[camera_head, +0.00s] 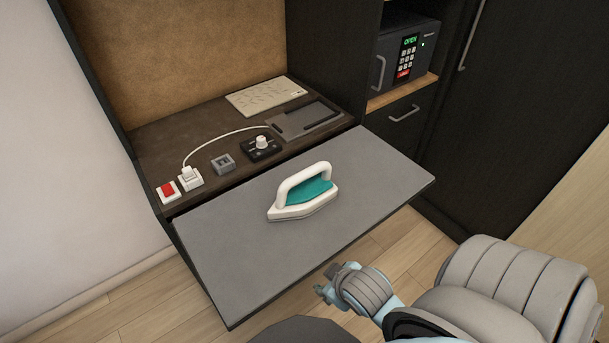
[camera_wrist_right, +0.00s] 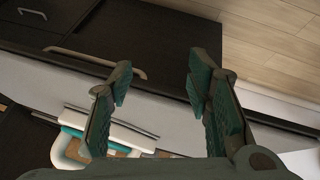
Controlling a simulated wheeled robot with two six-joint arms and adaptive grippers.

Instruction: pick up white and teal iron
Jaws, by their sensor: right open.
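The white and teal iron (camera_head: 303,191) stands on the grey pull-out board (camera_head: 230,243), its white handle on top. In the right wrist view the iron (camera_wrist_right: 75,147) shows at the lower left, partly hidden behind a finger. My right gripper (camera_head: 325,284) is in front of the board's front edge, apart from the iron and to its lower right in the head view. Its two fingers (camera_wrist_right: 160,90) are spread with nothing between them. My left gripper is not in view.
Behind the board, a dark shelf holds a red switch (camera_head: 168,191), a plugged-in cord, a dial box (camera_head: 261,147) and a dark tray (camera_head: 305,121). A safe (camera_head: 406,57) stands at the upper right. The board around the iron is clear.

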